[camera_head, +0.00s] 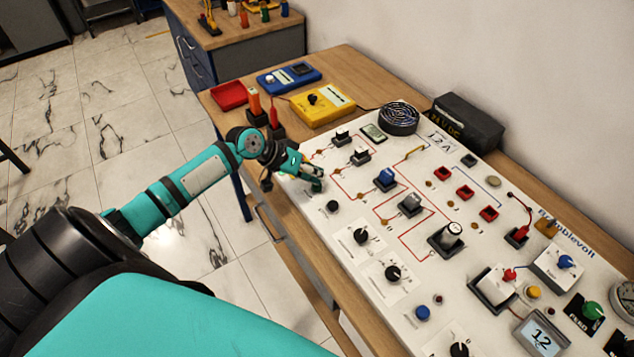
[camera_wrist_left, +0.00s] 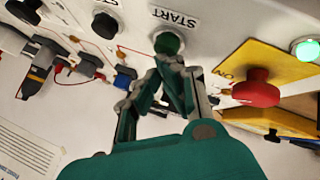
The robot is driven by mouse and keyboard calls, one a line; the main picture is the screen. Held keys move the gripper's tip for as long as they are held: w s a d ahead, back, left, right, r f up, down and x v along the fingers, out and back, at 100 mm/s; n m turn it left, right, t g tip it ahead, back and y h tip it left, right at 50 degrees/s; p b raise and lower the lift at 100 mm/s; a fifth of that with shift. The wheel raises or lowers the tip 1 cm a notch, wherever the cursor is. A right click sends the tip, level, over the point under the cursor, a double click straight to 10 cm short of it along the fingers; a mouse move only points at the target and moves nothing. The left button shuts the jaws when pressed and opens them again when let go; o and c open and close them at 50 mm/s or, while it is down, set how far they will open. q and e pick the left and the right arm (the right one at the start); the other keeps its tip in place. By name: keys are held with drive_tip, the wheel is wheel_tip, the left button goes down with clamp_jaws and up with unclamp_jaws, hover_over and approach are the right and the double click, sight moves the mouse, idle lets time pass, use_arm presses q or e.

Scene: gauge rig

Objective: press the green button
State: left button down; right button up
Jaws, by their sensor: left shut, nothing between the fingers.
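The green button (camera_wrist_left: 167,42) is round and sits under a START label in the left wrist view. My left gripper (camera_wrist_left: 172,66) is shut and empty, with its fingertips right at the button's lower edge in that view. I cannot tell whether they touch it. In the head view my left gripper (camera_head: 317,185) points down at the near left end of the white panel (camera_head: 322,222). The green button does not show clearly there, where the gripper is. My right gripper is not in view.
A red mushroom button (camera_wrist_left: 257,88) on a yellow plate (camera_wrist_left: 275,62) is close to the right of the gripper in the wrist view, with a lit green lamp (camera_wrist_left: 306,49) beyond. A black knob (camera_wrist_left: 105,25) is to the left. A green knob (camera_head: 592,310) stands at the panel's far right.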

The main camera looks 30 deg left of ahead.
use_arm(q)
drive_tip(key=shift+r+p, duration=0.4)
drive_tip(key=shift+r, duration=0.25)
drive_tip(key=shift+r, duration=0.1)
wheel_tip(320, 180, up, 5)
drive_tip(key=p, duration=0.5)
idle(0.5)
